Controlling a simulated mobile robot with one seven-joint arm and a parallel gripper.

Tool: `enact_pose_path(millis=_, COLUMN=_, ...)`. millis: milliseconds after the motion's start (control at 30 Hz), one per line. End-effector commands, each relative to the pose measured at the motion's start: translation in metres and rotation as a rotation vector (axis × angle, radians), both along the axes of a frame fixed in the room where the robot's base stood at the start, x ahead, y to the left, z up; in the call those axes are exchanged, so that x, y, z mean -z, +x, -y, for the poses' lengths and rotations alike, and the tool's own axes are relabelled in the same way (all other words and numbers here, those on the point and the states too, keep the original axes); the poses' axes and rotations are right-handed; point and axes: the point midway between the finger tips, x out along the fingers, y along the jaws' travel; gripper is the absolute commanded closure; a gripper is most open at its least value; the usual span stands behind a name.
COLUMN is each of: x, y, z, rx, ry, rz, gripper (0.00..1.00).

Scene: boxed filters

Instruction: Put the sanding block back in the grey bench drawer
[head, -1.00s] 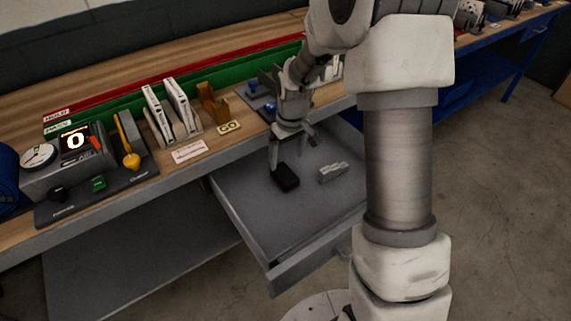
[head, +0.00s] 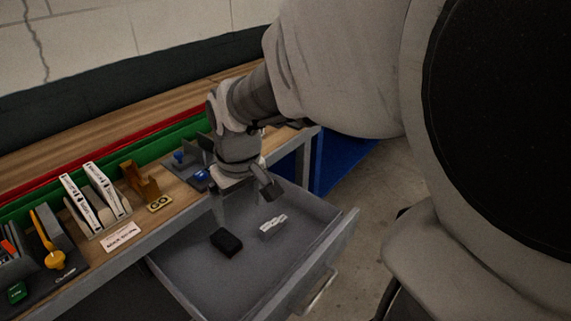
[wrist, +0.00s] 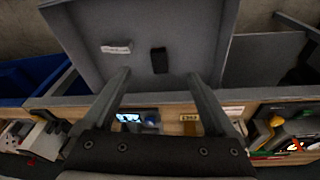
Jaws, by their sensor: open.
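A small black block (head: 226,241), which looks like the sanding block, lies on the floor of the open grey bench drawer (head: 183,283). In the wrist view the black block (wrist: 159,60) shows between and beyond my fingertips, in the drawer (wrist: 200,32). My gripper (head: 244,196) is open and empty, above the back part of the drawer and apart from the block. Its two spread fingers also show in the wrist view (wrist: 160,77).
A pale, marked piece (head: 272,228) lies in the drawer to the right of the block. The wooden bench behind carries white upright pieces in a rack (head: 95,200), a brown holder (head: 139,181) and a yellow-handled clamp (head: 47,240). The drawer's front half is clear.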

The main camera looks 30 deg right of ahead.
Motion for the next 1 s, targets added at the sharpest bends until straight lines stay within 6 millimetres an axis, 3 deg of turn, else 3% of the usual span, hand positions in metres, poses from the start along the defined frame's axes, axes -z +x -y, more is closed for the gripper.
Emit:
enact_pose_path(millis=33, x=-0.042, y=-0.014, z=-0.003, rx=0.008, ry=-0.002, rz=0.121, gripper=0.08)
enact_pose_path(millis=200, x=-0.062, y=-0.06, z=-0.001, rx=0.076, ry=0.018, rz=0.187, gripper=0.08)
enact_pose_path(millis=433, x=-0.068, y=-0.106, z=0.001, rx=0.146, ry=0.051, rz=0.251, gripper=0.08)
enact_pose_path(millis=600, x=-0.067, y=-0.119, z=0.001, rx=0.165, ry=0.065, rz=0.267, gripper=0.08)
enact_pose_path(millis=1000, x=-0.072, y=-0.12, z=0.001, rx=0.166, ry=0.067, rz=0.267, gripper=0.08)
